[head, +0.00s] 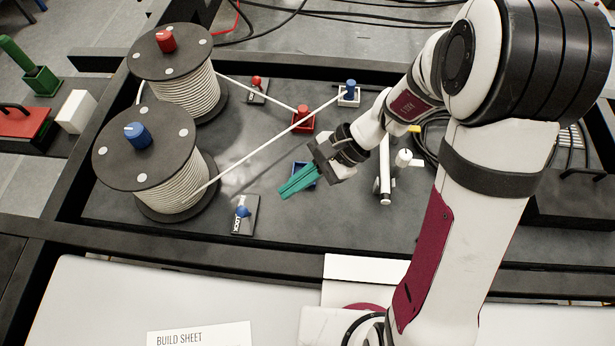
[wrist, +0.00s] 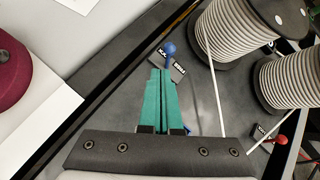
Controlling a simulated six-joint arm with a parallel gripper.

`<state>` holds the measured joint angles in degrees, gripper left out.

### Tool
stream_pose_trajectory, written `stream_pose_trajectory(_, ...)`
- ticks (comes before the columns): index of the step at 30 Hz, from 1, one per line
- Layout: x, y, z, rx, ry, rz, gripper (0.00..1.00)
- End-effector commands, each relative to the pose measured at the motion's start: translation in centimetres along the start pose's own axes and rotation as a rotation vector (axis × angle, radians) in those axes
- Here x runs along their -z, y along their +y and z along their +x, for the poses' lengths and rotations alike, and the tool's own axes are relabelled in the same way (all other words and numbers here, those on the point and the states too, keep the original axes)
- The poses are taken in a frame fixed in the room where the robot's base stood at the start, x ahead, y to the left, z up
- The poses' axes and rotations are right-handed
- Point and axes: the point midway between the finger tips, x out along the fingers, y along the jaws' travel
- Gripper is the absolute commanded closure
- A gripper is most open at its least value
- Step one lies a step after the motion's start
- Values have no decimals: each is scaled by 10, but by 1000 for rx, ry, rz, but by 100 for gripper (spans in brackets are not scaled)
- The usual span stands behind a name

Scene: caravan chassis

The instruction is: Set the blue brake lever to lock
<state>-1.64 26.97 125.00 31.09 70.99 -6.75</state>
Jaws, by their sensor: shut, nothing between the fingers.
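The blue brake lever (head: 242,211) has a round blue knob and stands on a small dark plate (head: 249,224) with white lettering that reads LOCK, in front of the blue-capped spool. In the wrist view the blue knob (wrist: 169,48) shows just beyond my fingertips, with its plate (wrist: 178,72) behind and partly covered by the fingers. I cannot tell the lever's exact setting. My gripper (head: 284,193) has teal fingers, shut and empty, to the right of the lever and apart from it in the head view. The fingers (wrist: 161,72) point towards the lever.
The blue-capped spool (head: 155,160) and red-capped spool (head: 175,70) stand at the left. A red lever (head: 256,83) stands further back. A blue tray (head: 304,172) lies beneath my gripper.

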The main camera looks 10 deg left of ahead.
Motion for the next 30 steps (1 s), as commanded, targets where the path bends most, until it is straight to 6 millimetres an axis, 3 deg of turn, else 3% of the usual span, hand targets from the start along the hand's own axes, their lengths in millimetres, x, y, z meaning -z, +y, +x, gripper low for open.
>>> stream_pose_trajectory(3,-5,6,-23,3,2,-1,100)
stream_pose_trajectory(9,-10,12,-44,1,1,0,100)
stream_pose_trajectory(25,-13,15,-47,-5,8,-9,100)
stream_pose_trajectory(28,-33,33,-62,-49,88,-89,100)
stream_pose_trajectory(30,-52,60,-78,-108,195,-179,100)
